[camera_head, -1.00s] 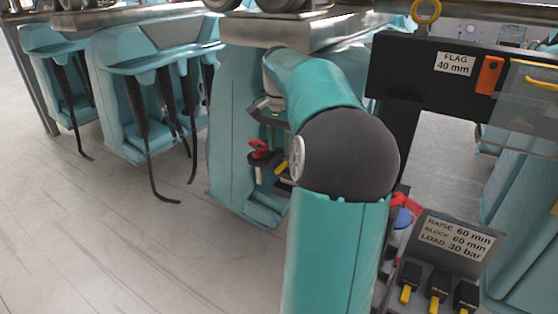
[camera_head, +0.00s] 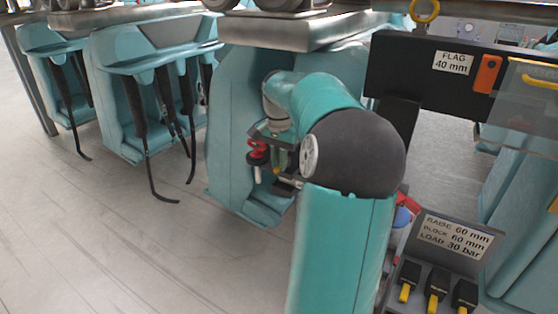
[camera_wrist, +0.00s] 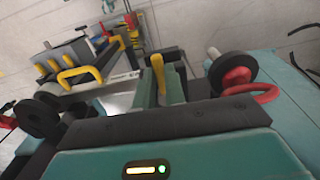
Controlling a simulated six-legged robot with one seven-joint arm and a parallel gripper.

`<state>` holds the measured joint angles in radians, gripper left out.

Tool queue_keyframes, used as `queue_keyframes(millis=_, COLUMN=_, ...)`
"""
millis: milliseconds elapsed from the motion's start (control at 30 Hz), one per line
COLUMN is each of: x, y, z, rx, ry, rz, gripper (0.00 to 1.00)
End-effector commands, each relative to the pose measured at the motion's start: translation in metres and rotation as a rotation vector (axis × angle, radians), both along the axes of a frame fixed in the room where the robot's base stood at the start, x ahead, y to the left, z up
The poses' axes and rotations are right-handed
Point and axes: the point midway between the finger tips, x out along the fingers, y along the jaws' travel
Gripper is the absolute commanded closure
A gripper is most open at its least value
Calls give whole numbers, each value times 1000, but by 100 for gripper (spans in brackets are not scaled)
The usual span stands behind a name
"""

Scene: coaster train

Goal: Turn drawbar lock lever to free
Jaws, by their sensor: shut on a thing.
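A yellow lever (camera_wrist: 157,70) stands between the two teal fingers of my gripper (camera_wrist: 163,82) in the wrist view. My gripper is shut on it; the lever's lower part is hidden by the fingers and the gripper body. It appears to be the drawbar lock lever, but no label on it is legible. In the head view my gripper (camera_head: 280,160) is small and partly hidden behind my arm, low beside the teal car body. A red-handled part with a black knob (camera_wrist: 234,72) is just right of the fingers; its red part (camera_head: 258,148) also shows in the head view.
A grey unit with yellow handles (camera_wrist: 80,68) stands beyond the fingers at left in the wrist view. In the head view, a sign with black-and-yellow switches (camera_head: 450,240) is at lower right. Teal seats (camera_head: 150,90) stand at left. The floor (camera_head: 90,230) at left is clear.

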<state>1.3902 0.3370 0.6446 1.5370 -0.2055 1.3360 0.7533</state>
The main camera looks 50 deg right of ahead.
Motion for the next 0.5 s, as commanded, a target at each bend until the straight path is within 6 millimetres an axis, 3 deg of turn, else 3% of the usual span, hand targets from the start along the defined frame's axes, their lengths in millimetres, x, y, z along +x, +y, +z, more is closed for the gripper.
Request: queue_keyframes(millis=500, x=-7, y=-1, z=0, rx=-2, ry=0, rz=168, gripper=100)
